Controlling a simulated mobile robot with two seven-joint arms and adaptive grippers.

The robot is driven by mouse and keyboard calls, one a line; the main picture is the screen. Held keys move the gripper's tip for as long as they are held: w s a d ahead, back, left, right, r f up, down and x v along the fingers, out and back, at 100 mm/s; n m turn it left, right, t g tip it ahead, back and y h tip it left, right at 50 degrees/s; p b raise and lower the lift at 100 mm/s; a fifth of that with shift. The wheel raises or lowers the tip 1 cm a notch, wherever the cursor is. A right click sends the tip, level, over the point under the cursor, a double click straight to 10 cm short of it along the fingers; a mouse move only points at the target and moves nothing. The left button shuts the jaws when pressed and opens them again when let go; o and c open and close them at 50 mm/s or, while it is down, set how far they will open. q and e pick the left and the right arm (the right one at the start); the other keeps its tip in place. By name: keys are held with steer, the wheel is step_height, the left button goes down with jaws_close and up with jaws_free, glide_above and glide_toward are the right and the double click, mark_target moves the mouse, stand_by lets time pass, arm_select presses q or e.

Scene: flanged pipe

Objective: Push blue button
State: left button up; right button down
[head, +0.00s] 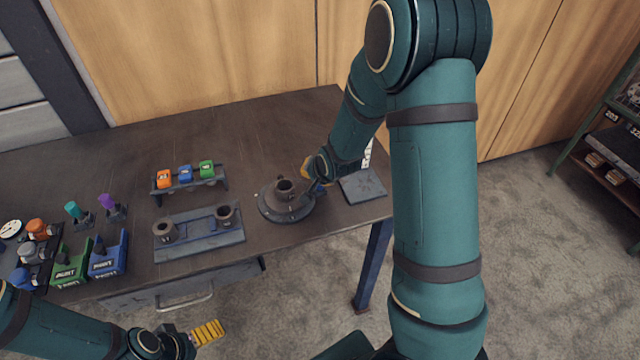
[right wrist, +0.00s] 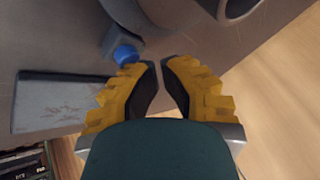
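A round blue button (right wrist: 125,53) sits on a grey block beside the round flanged base in the right wrist view. A bit of blue (head: 318,188) also shows there in the head view, partly hidden by my right gripper (head: 306,167). In the right wrist view the yellow fingers of my right gripper (right wrist: 160,64) are nearly together at the tips, with nothing between them. The tips appear just right of the button; contact cannot be told. My left gripper (head: 208,332) hangs off the table's front edge, empty; its finger gap is unclear.
The flanged pipe (head: 286,200) stands on the table's right part, next to a grey plate (head: 362,186). A rack (head: 188,184) holds orange, blue and green blocks. A fixture plate (head: 199,240) with two cups lies in front. Several coloured parts crowd the left.

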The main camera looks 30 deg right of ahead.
steer(key=shift+f+b, duration=0.35)
steer(key=shift+f, duration=0.05)
steer(key=shift+r, duration=0.2)
steer(key=shift+r+p, duration=0.25)
steer(key=shift+p, duration=0.05)
steer(key=shift+r, duration=0.1)
step_height(320, 180, up, 6)
steer(key=p, duration=0.4)
stand_by(0.3)
stand_by(0.4)
